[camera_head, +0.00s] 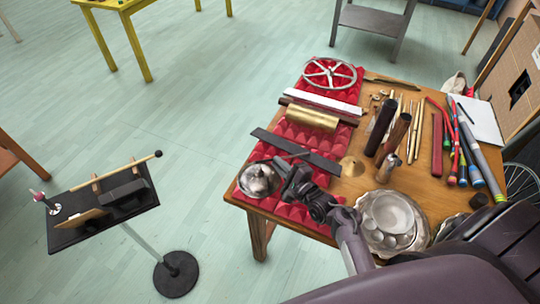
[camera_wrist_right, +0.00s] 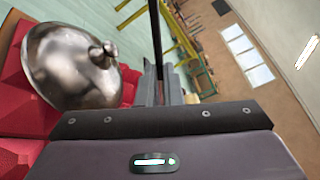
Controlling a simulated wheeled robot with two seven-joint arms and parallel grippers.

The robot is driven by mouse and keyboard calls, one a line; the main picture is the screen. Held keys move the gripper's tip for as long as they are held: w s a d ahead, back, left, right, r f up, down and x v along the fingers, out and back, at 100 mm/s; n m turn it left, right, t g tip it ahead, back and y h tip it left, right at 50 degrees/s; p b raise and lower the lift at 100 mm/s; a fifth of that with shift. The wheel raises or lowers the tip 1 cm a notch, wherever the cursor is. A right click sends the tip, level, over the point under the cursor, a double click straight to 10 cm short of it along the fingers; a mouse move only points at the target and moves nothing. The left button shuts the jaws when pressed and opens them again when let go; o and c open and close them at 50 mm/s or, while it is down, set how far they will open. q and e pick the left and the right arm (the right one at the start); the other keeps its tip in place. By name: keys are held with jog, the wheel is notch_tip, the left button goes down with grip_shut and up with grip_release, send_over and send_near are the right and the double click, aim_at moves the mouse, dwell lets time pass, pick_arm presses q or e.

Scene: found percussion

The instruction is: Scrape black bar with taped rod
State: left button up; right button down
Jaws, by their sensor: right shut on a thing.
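The black bar (camera_head: 322,163) lies slantwise across the red padded mat on the wooden table. My right gripper (camera_head: 284,170) is just in front of the bar, beside a shiny metal dome (camera_head: 258,180). It is shut on a thin dark rod, which I take as the taped rod; the rod stands out from the jaws in the right wrist view (camera_wrist_right: 156,40). In the head view a short dark length shows near the bar; I cannot tell whether it touches. No tape can be made out. My left gripper is not in view.
A gold block (camera_head: 312,117), a white bar (camera_head: 325,101) and a spoked wheel (camera_head: 330,74) lie farther back on the mat. Dark cylinders (camera_head: 382,127), rods and metal dishes (camera_head: 390,215) crowd the right side. A black stand (camera_head: 125,205) stands left, with clear floor between.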

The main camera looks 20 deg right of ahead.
jog(key=w+a, duration=0.1)
jog(key=w, duration=0.1)
jog(key=w+a+b, duration=0.1)
jog(key=w+a, duration=0.1)
jog(key=w, duration=0.1)
jog(key=w+a+b, duration=0.1)
jog(key=w+a, duration=0.1)
jog(key=w, duration=0.1)
jog(key=shift+w+a+f, duration=0.1)
jog(key=shift+w+a, duration=0.05)
jog(key=shift+a, duration=0.05)
jog(key=s+d+p, duration=0.1)
jog(key=s, duration=0.1)
jog(key=s+d+p, duration=0.2)
jog(key=s, duration=0.1)
jog(key=s+d+p, duration=0.1)
jog(key=s+d, duration=0.1)
jog(key=shift+s, duration=0.35)
jog(key=shift+s+d+p, duration=0.25)
jog(key=shift+s+p, duration=0.1)
jog(key=shift+s, duration=0.05)
jog(key=w+a+b, duration=0.1)
jog(key=w, duration=0.2)
jog(key=w+a, duration=0.2)
jog(key=w+a+b, duration=0.1)
jog(key=w+a, duration=0.1)
jog(key=w, duration=0.1)
jog(key=shift+w+a+b, duration=0.25)
jog(key=shift+w+b, duration=0.05)
jog(key=shift+b, duration=0.05)
